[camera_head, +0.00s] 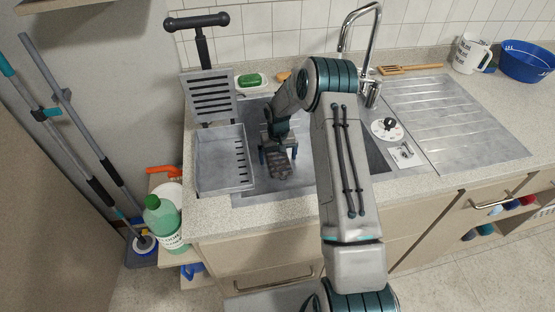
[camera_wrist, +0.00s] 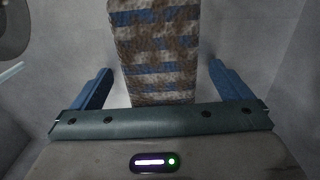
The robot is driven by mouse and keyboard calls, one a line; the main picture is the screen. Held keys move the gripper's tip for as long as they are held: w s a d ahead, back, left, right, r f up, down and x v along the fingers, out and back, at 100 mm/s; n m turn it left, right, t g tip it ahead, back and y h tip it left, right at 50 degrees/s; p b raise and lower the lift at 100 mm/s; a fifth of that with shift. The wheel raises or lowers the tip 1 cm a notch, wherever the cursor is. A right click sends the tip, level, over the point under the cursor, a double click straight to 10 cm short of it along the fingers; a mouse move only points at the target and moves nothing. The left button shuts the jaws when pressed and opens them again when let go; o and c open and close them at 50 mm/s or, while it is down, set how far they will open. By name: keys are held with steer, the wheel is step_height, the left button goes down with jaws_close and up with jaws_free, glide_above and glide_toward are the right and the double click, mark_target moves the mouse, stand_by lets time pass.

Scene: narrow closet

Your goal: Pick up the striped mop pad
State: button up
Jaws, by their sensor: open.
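The striped mop pad (camera_wrist: 155,50) shows in the wrist view as a long strip with blue and pale bands and brown stains. It also shows in the head view (camera_head: 279,164), small and greyish, in the sink basin (camera_head: 300,185). My gripper (camera_wrist: 160,88) is open, with one blue finger on each side of the pad's near end. A gap shows between each finger and the pad's edges. In the head view my gripper (camera_head: 277,155) reaches down into the basin over the pad. How far the fingertips are above the basin floor I cannot tell.
A grey slotted tray (camera_head: 220,165) stands at the basin's left. A tall chrome tap (camera_head: 345,35) rises behind. A green-capped bottle (camera_head: 162,222) and mop poles (camera_head: 85,140) are at the left. A white mug (camera_head: 470,53) and blue bowl (camera_head: 526,62) stand at the back right.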

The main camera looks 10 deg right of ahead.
steer(key=shift+c, duration=0.4)
steer(key=c, duration=1.1)
steer(key=shift+r, duration=0.1)
